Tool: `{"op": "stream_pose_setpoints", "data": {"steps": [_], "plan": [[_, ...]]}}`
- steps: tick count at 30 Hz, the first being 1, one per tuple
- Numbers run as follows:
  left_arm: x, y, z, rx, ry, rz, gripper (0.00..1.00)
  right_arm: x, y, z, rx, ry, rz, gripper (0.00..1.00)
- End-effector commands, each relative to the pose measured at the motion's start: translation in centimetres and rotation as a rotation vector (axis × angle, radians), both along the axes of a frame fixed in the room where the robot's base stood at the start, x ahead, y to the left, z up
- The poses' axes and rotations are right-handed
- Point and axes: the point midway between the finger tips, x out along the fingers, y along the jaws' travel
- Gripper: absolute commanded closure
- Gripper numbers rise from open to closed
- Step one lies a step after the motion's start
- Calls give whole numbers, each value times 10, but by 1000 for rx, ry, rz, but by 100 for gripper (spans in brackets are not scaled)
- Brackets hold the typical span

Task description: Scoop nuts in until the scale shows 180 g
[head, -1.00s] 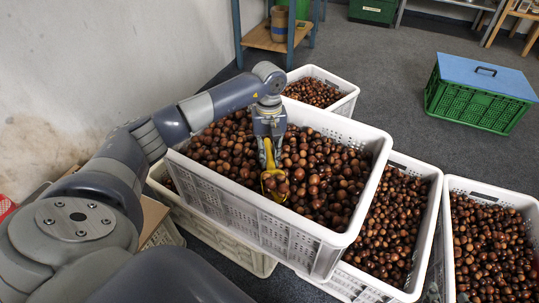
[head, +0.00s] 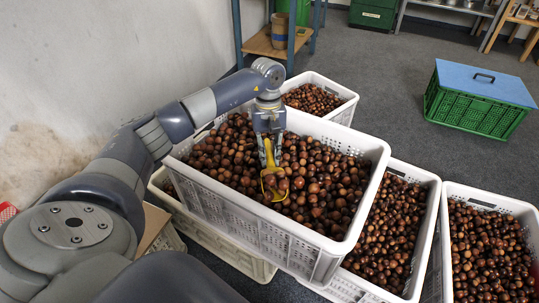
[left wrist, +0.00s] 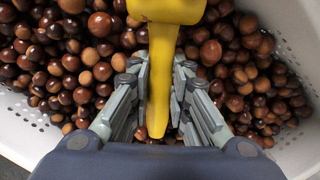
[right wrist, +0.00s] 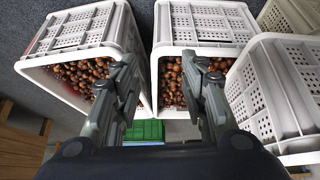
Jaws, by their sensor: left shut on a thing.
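A yellow scoop (head: 268,154) is in my left gripper (head: 268,133), which is shut on its handle. The scoop hangs with its bowl low at the chestnuts (head: 325,180) in the big white crate (head: 255,232). A few chestnuts show in or against the bowl; I cannot tell how many it holds. In the left wrist view the scoop handle (left wrist: 160,85) lies between the fingers, above the nuts. My right gripper (right wrist: 163,95) is open and empty in the right wrist view. It is outside the head view. No scale or reading is visible.
More white crates of chestnuts stand at the right (head: 495,255), beside the big crate (head: 425,225) and behind it (head: 347,108). A green crate with a blue lid (head: 485,82) stands on open grey floor. A wall (head: 90,75) is close at the left.

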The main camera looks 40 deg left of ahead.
Motion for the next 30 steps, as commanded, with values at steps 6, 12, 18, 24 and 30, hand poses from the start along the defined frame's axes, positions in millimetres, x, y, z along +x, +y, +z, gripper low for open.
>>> {"op": "stream_pose_setpoints", "data": {"steps": [6, 12, 18, 24, 30], "plan": [[3, 2, 16, -13, 11, 1, 100, -23, -7, -1, -21, 101, -8, 60], [4, 3, 27, -24, 24, 1, 100, -44, -13, -2, -39, 192, -15, 60], [6, 5, 45, -42, 40, 0, 100, -45, -13, -2, -42, 211, -17, 60], [7, 6, 54, -52, 52, 0, 100, -43, -13, -4, -41, 213, -16, 60], [7, 7, 55, -55, 55, -1, 100, -43, -13, -5, -41, 212, -16, 60]]}}
